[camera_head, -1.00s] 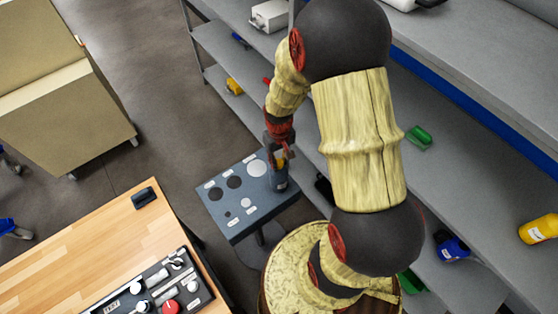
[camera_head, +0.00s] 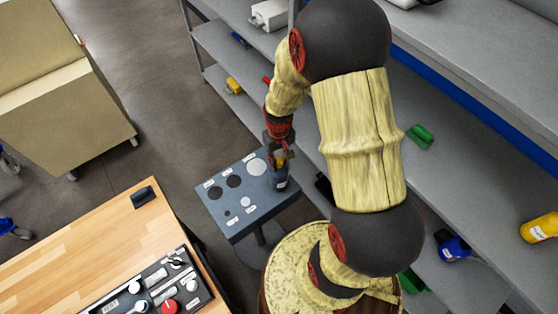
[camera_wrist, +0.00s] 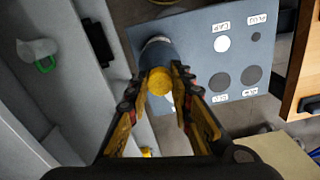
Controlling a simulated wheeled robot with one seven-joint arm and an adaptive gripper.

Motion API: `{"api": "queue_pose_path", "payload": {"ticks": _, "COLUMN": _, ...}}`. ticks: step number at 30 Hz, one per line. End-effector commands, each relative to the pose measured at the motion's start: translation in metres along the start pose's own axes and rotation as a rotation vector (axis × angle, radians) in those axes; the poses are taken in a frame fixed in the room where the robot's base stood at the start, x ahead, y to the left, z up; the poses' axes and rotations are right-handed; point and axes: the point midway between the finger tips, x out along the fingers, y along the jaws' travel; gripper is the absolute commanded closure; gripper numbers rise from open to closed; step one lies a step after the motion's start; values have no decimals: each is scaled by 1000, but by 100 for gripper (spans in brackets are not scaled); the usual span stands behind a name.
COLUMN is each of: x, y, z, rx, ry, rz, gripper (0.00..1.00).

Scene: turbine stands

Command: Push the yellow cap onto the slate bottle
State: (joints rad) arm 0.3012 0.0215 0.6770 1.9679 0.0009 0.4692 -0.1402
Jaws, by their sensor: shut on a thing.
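The yellow cap (camera_wrist: 160,82) is between my gripper's fingers in the wrist view; a small part of the cap (camera_head: 280,162) shows in the head view. My gripper (camera_wrist: 158,90) is shut on the cap. The slate bottle (camera_head: 281,181) stands upright on the dark stand, directly below the cap. In the wrist view the bottle (camera_wrist: 161,54) shows just beyond the cap. The cap is in line with the bottle's top, but I cannot tell whether it touches or how deep it sits. The bottle's neck is hidden.
The stand's blue-grey top (camera_head: 240,221) has labelled round spots and free room left of the bottle. Grey shelving (camera_head: 355,135) with scattered items is close on the right. A wooden workbench (camera_head: 100,240) with a tool tray is at the lower left.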

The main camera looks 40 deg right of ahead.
Motion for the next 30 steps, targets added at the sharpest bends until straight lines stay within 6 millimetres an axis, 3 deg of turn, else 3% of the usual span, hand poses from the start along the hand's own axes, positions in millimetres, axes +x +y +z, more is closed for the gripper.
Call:
{"api": "queue_pose_path", "payload": {"ticks": 1, "x": 9, "y": -1, "z": 5, "rx": 0, "ry": -12, "rz": -2, "gripper": 100}}
{"api": "queue_pose_path", "payload": {"ticks": 10, "x": 11, "y": -1, "z": 8, "rx": 0, "ry": -18, "rz": -3, "gripper": 100}}
{"api": "queue_pose_path", "payload": {"ticks": 11, "x": 11, "y": -1, "z": 8, "rx": 0, "ry": -19, "rz": -3, "gripper": 78}}
{"api": "queue_pose_path", "payload": {"ticks": 22, "x": 7, "y": -1, "z": 5, "rx": 0, "ry": -10, "rz": -1, "gripper": 57}}
{"api": "queue_pose_path", "payload": {"ticks": 30, "x": 6, "y": 0, "z": 4, "rx": 0, "ry": -8, "rz": -1, "gripper": 54}}
